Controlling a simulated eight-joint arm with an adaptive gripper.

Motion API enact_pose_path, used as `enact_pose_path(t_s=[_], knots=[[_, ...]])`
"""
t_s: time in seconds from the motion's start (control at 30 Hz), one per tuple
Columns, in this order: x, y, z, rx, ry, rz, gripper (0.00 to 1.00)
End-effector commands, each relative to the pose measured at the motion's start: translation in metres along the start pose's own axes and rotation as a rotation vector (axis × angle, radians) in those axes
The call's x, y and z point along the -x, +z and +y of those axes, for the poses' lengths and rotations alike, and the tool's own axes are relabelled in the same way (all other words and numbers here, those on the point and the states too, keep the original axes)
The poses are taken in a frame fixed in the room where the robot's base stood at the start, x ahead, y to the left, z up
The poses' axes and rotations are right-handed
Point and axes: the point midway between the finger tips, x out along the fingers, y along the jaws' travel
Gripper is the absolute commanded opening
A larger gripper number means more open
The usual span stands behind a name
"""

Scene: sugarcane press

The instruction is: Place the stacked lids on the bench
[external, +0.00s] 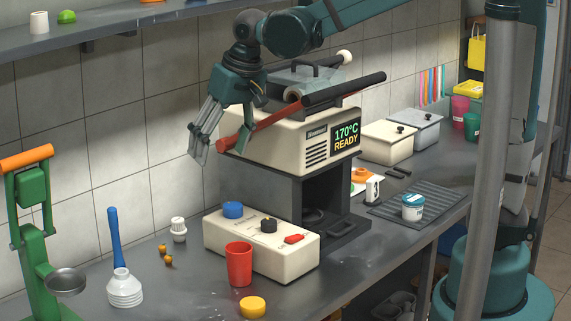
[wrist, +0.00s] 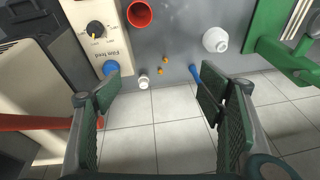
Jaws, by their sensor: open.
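A thick yellow disc (external: 253,307), which may be the stacked lids, lies on the bench (external: 190,290) in front of the red cup. I cannot make out separate lids in it, and it does not show in the wrist view. My gripper (external: 207,140) hangs in the air left of the press, high above the bench, with its fingers pointing down. In the wrist view my gripper (wrist: 157,92) is open, with nothing between its fingers. The red lever end (external: 228,145) is close beside it.
The press (external: 270,135) reads 170°C READY. Below are a control box (external: 262,243), a red cup (external: 239,265), a white bottle (external: 179,230), a blue-handled white plunger (external: 124,285) and a green hand press (external: 35,230). A tub (external: 412,207) stands on a dark mat at right.

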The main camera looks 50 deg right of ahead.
Motion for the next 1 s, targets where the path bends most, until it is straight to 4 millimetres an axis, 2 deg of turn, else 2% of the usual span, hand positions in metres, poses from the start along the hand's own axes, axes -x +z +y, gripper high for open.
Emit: enact_pose_path(t_s=[0.1, 0.4, 1.0], knots=[[0.015, 0.012, 0.02, 0.008, -0.003, 0.025, 0.68], [0.043, 0.042, 0.063, 0.038, -0.007, 0.09, 0.68], [0.075, 0.11, 0.135, 0.097, 0.008, 0.215, 0.68]])
